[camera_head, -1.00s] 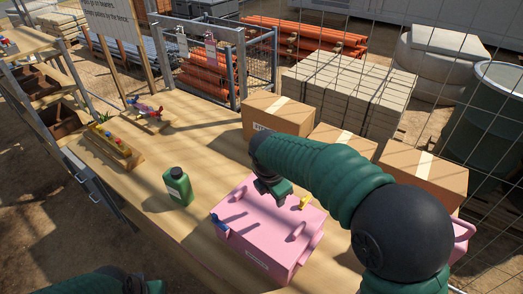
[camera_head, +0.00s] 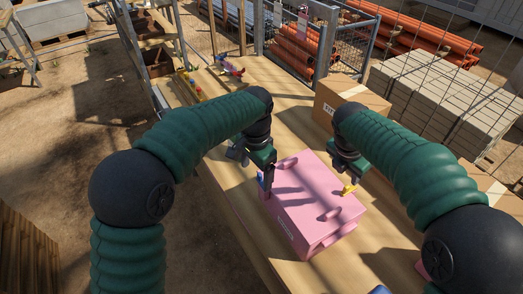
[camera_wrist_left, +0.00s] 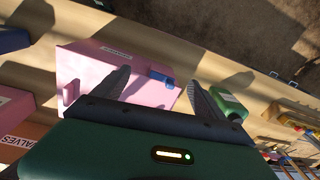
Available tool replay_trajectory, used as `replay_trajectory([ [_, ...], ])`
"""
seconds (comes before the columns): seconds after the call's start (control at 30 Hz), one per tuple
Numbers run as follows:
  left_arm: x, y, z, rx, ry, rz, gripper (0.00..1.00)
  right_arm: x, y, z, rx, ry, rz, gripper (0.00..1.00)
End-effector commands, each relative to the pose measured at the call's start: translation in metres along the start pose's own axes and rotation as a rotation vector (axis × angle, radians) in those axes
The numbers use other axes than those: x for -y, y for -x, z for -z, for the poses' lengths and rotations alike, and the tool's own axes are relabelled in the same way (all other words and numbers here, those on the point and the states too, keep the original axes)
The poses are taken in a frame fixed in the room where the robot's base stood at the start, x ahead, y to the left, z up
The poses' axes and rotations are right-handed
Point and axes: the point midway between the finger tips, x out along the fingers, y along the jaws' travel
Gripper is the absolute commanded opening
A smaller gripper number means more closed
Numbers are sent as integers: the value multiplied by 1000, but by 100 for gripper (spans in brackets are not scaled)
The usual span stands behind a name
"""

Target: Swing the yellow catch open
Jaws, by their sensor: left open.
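A pink box (camera_head: 312,207) with lid handles sits on the wooden bench. The yellow catch (camera_head: 349,190) is at its right-hand edge in the head view; I cannot tell its exact angle. A blue catch (camera_head: 261,177) is at the opposite edge, and it shows in the left wrist view (camera_wrist_left: 160,77). My left gripper (camera_head: 266,182) is open beside the blue catch, with its fingers apart and nothing visibly held. My right gripper (camera_head: 350,174) is just above the yellow catch, close to it; its fingers are too small and dark to read, and any contact is unclear.
A cardboard box (camera_head: 345,100) stands behind the pink box, close to my right arm. Small coloured items (camera_head: 228,66) lie at the bench's far end. A wire fence borders the right side.

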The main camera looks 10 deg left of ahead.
Motion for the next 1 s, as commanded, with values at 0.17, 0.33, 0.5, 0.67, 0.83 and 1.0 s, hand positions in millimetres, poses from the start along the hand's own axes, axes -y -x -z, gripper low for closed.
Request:
replay_trajectory([
  [0.17, 19, 22, 31, 20, -121, -40, 82, -4, 0, 2, 2, 1, 2, 36],
  [0.33, 29, 31, 36, 30, -165, -63, 82, -7, 0, 4, 2, 3, 5, 36],
  [0.5, 26, 19, 36, 34, -171, -65, 82, -4, 1, 3, 2, 2, 3, 36],
  [0.67, 22, -15, 36, 36, -171, -64, 82, -2, 0, 1, 1, 1, 1, 36],
  [0.83, 19, -57, 35, 37, -172, -64, 82, -2, -1, 0, -1, 1, 1, 36],
  [1.0, 19, -97, 32, 35, -169, -65, 82, -4, 0, 2, 1, 1, 3, 36],
])
